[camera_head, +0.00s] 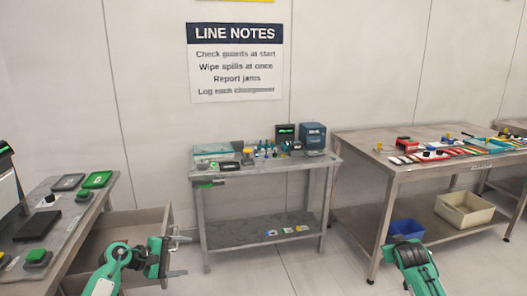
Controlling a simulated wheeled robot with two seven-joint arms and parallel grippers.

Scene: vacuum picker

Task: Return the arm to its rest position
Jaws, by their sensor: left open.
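My left arm (112,262) is green and white and comes in at the lower left. Its gripper (180,256) points right, with its two fingers spread apart and nothing seen between them. It shows in front of a drawer-like grey box (122,222) beside the left bench; I cannot tell whether they touch. My right arm (418,273) shows at the lower right as a green link with a dark ribbed end. No fingers of the right gripper show.
A left bench (62,238) holds trays and devices. A small middle table (262,168) carries instruments. A right table (400,180) holds coloured parts, with a blue bin (406,229) and a beige bin (463,210) below. Open floor (300,262) lies between.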

